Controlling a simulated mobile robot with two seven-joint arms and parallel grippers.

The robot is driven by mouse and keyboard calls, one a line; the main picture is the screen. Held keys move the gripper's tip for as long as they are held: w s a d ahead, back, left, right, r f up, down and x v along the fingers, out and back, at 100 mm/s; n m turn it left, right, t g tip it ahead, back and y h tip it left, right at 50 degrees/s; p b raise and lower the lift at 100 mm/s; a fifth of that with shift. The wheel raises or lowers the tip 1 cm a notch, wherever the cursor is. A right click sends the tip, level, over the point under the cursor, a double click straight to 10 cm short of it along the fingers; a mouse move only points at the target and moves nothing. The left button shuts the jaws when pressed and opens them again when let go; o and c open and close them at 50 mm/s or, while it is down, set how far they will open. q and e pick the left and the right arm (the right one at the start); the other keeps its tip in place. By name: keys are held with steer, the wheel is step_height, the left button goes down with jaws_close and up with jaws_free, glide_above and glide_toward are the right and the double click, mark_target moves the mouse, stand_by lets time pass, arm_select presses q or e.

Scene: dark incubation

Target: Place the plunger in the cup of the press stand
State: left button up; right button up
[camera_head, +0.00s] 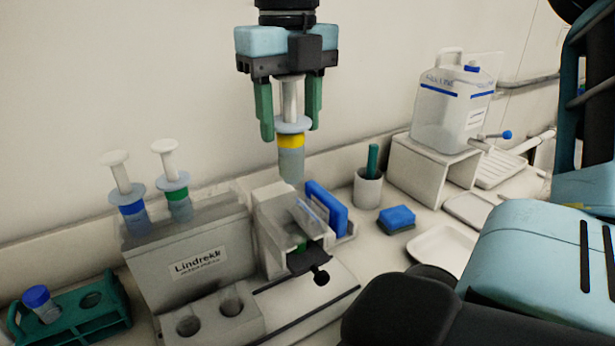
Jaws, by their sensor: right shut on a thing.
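My right gripper (290,112), with green fingers pointing down, is shut on a plunger (290,160) with a white stem, a pale grey flange, a yellow band and a translucent grey barrel. The plunger hangs upright, apparently above or behind the white device in the middle (275,215). Two similar plungers, one with a blue band (130,210) and one with a green band (177,195), stand tilted in the box labelled Lindrekk (200,285). Two round openings show in the block (210,325) in front of it. I cannot tell which part is the press stand's cup. My left gripper is not in view.
A green rack (100,325) with a blue-capped tube (40,300) is at the lower left. A white pot (367,190), a blue sponge-like block (397,218), white trays (440,250) and a jug (452,110) on a stand are to the right. My arm covers the lower right.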

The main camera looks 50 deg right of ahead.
mark_target(295, 181)
steer(key=shift+s, duration=0.2)
steer(key=shift+f, duration=5.3)
steer(key=o, duration=1.2)
steer(key=shift+o, duration=0.2)
steer(key=shift+r, duration=0.15)
step_height(295, 181, up, 12)
steer(key=shift+r, duration=0.1)
